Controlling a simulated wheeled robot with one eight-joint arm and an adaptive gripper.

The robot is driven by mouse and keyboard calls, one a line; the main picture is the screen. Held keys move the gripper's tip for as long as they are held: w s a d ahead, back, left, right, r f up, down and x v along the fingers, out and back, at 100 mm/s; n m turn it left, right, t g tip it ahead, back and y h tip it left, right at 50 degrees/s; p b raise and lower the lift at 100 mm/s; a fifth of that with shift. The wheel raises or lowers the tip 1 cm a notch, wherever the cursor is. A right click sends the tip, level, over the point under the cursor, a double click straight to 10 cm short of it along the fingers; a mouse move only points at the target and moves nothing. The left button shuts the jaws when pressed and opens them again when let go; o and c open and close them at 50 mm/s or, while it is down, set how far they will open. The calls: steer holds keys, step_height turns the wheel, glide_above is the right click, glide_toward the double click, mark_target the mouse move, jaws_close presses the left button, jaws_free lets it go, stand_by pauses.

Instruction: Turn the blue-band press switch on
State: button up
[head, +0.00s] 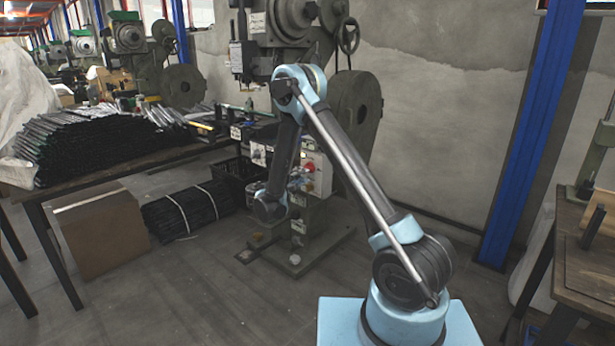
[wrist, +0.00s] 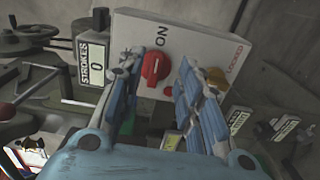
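The rivet press (head: 352,95) stands ahead of me, with a white control box (head: 318,176) low on its column, partly hidden by my arm. A red knob (wrist: 155,67) sits on the white panel (wrist: 190,38) in the wrist view, beside the word ON; LOCKED is printed further right. The knob also shows in the head view (head: 309,167). My gripper (wrist: 163,76) is open, its two blue fingers apart, with the knob between and just beyond the tips. I cannot tell whether a finger touches it. No blue band on the press is clear.
A "STROKES 0" counter (wrist: 93,62) sits left of the panel in the wrist view. A table of dark rods (head: 85,180) stands left, with a cardboard box (head: 100,232) below. A blue post (head: 530,130) and workbench (head: 580,265) are right.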

steer(key=v, duration=0.6)
steer(key=shift+d, duration=0.1)
steer(key=s+d+r+m+g+y, duration=0.15)
steer(key=d+r, duration=0.25)
steer(key=d, duration=0.4)
steer(key=s+d+r+m+g, duration=0.1)
steer(key=s+d+r+g, duration=0.15)
steer(key=d, duration=0.45)
steer(key=s+d+r+m+g, duration=0.1)
steer(key=d+r+g, duration=0.25)
steer(key=d, duration=0.45)
steer(key=s+d+r+g+y, duration=0.1)
steer(key=s+d+r+y, duration=0.1)
steer(key=s+d, duration=0.45)
steer(key=s+d+f+m+g+y, duration=0.1)
steer(key=s+d+m+y, duration=0.15)
steer(key=s, duration=0.65)
steer(key=s+d+f+m+g+y, duration=0.1)
steer(key=s+d+g, duration=0.15)
steer(key=s, duration=0.55)
steer(key=s+f+m+y, duration=0.1)
steer(key=s+f+y, duration=0.1)
steer(key=s, duration=0.4)
steer(key=s+a+f+m+y, duration=0.1)
steer(key=s+f+m+y, duration=0.1)
steer(key=s+f, duration=0.2)
steer(key=s, duration=0.3)
steer(key=shift+s+a, duration=0.3)
